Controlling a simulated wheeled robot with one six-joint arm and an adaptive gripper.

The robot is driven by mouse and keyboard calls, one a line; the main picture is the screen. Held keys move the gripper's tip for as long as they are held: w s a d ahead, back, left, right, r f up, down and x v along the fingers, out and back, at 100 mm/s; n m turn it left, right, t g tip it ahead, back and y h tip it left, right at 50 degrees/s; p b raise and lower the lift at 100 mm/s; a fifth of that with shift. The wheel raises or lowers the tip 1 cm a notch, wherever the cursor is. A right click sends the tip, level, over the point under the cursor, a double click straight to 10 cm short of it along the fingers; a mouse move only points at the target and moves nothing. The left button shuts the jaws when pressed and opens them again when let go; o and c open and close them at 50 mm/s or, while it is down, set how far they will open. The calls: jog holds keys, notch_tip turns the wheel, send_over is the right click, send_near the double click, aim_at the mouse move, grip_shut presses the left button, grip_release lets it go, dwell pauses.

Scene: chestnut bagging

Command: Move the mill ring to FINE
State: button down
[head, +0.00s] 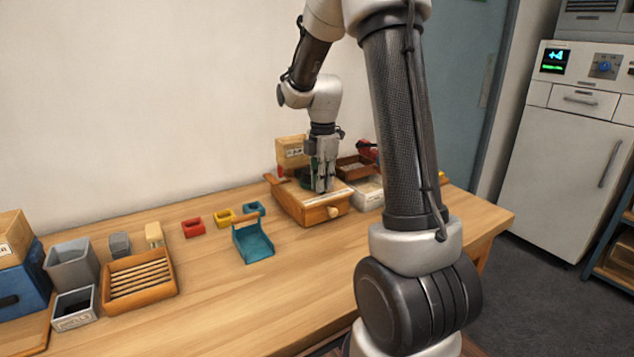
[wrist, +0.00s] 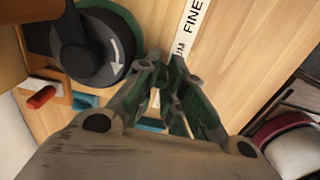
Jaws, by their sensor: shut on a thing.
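The wooden mill (head: 310,209) stands on the table, a round knob on its front. In the wrist view a dark round part with a white curved arrow (wrist: 116,52) sits inside the green mill ring (wrist: 132,24) at the upper left. A white label strip (wrist: 191,25) reads FINE at its far end, with a partly hidden word ending in UM before it. My gripper (head: 322,189) reaches down onto the mill's top. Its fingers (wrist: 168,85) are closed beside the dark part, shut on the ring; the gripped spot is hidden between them.
A slatted wooden tray (head: 138,303) and grey bins (head: 72,267) stand farther left. A pale box (head: 368,195) stands close right of the mill. The front middle table is clear.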

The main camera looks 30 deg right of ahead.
jog(key=d+n, duration=0.1)
jog(key=n, duration=0.1)
jog(key=d+n, duration=0.1)
jog(key=n, duration=0.1)
jog(key=shift+d+n, duration=0.3)
jog(key=shift+d, duration=0.05)
jog(key=shift+w+d+n, duration=0.2)
jog(key=shift+d+n, duration=0.3)
jog(key=shift+n, duration=0.35)
jog(key=shift+w+d+n, duration=0.2)
jog(key=shift+d+n, duration=0.25)
jog(key=shift+n, duration=0.4)
jog(key=c, duration=1.7)
grip_release()
notch_tip(320, 180, up, 12)
